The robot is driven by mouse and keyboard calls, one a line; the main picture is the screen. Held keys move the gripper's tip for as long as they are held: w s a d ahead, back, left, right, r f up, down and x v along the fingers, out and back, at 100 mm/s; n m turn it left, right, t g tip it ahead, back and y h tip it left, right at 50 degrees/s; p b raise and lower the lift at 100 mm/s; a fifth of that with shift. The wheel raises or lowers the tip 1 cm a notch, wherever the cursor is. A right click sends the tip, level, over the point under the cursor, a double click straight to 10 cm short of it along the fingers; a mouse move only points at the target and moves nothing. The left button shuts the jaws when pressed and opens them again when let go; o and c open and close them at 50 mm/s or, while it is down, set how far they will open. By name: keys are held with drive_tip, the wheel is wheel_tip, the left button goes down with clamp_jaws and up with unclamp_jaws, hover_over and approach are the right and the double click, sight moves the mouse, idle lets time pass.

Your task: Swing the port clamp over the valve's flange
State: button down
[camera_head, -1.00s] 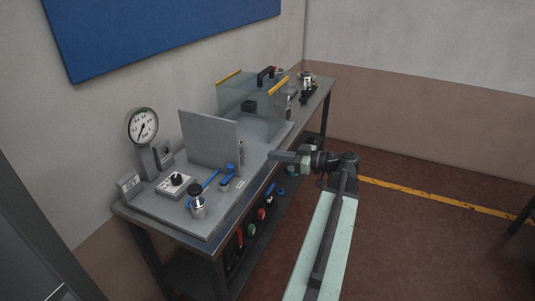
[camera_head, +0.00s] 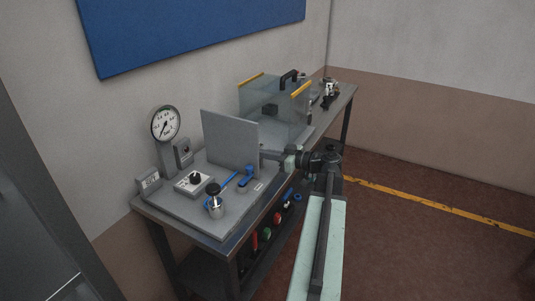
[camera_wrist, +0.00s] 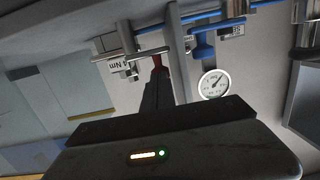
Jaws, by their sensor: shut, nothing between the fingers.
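A steel cylinder with a black knob (camera_head: 215,208), which may be the valve, stands at the front of the grey plate (camera_head: 205,222) on the bench. A blue bar (camera_head: 229,181) runs behind it. A small blue-topped fitting (camera_head: 248,172) sits to its right; I cannot tell which part is the port clamp or the flange. My gripper (camera_head: 264,153) is shut and empty, beside the right edge of the upright grey panel. In the wrist view my dark gripper (camera_wrist: 157,80) appears near a red part, with blue fittings (camera_wrist: 203,45) to the right.
The upright grey panel (camera_head: 230,143) stands behind the blue fitting. A pressure gauge (camera_head: 165,124) and a black-knobbed box (camera_head: 194,182) are at left. A clear-walled enclosure (camera_head: 277,103) stands farther back. The floor at right is clear.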

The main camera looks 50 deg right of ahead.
drive_tip(key=shift+w+a, duration=0.4)
drive_tip(key=shift+a, duration=0.25)
drive_tip(key=f+v, duration=0.1)
drive_tip(key=v, duration=0.6)
drive_tip(key=shift+s+r+p, duration=0.4)
drive_tip(key=shift+r+p, duration=0.05)
drive_tip(key=shift+r, duration=0.1)
drive_tip(key=shift+d, duration=0.15)
